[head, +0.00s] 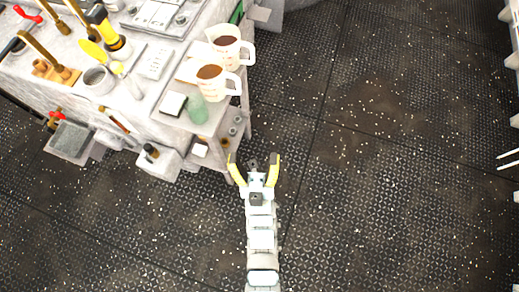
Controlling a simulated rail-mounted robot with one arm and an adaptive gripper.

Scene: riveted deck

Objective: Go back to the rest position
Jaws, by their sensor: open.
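My gripper (254,160) is in the middle of the head view, with its two yellow fingers spread apart and nothing between them. It is over the dark floor, just to the right of and below the near corner of the grey workbench (185,128). My arm stretches up to it from the bottom edge of the view. The gripper appears apart from the bench, though its height over the floor is hard to tell.
Open floor (400,150) lies to the right.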

